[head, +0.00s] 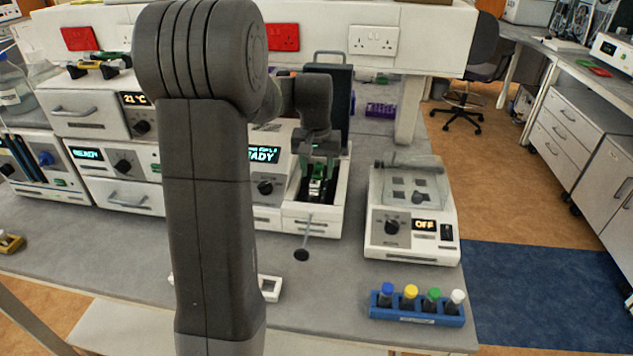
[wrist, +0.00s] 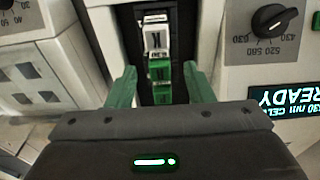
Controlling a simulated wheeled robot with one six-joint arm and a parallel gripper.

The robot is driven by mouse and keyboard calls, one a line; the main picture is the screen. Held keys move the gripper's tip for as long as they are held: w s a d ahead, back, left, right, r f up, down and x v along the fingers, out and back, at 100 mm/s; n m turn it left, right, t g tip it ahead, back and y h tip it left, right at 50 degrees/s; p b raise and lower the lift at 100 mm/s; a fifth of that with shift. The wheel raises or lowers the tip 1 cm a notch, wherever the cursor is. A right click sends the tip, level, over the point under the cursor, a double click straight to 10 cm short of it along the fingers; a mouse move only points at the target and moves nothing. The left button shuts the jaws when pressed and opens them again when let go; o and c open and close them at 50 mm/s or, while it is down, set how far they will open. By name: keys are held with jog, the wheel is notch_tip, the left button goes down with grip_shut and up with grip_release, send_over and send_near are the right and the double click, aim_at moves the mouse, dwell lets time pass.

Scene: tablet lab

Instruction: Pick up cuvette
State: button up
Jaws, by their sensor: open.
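My gripper (head: 318,168) points down over the open dark slot of the white instrument (head: 328,222) with the READY display. In the wrist view, its two green fingers stand apart (wrist: 160,74) on either side of the slot. A small upright white-and-green piece, apparently the cuvette (wrist: 160,70), shows between the fingers with dark marks on it. Its lower part is hidden by the gripper body. Another white piece with a dark mark (wrist: 155,38) is just beyond it in the same slot. I cannot tell whether the fingers touch the cuvette.
The instrument's dark lid (head: 335,90) stands raised behind the gripper. A lever with a black knob (head: 302,255) juts from its front. A white device reading OFF (head: 412,215) stands to the right. A blue rack (head: 417,310) holds several capped vials near the bench's front edge.

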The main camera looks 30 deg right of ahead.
jog(key=shift+f, duration=1.3)
grip_shut()
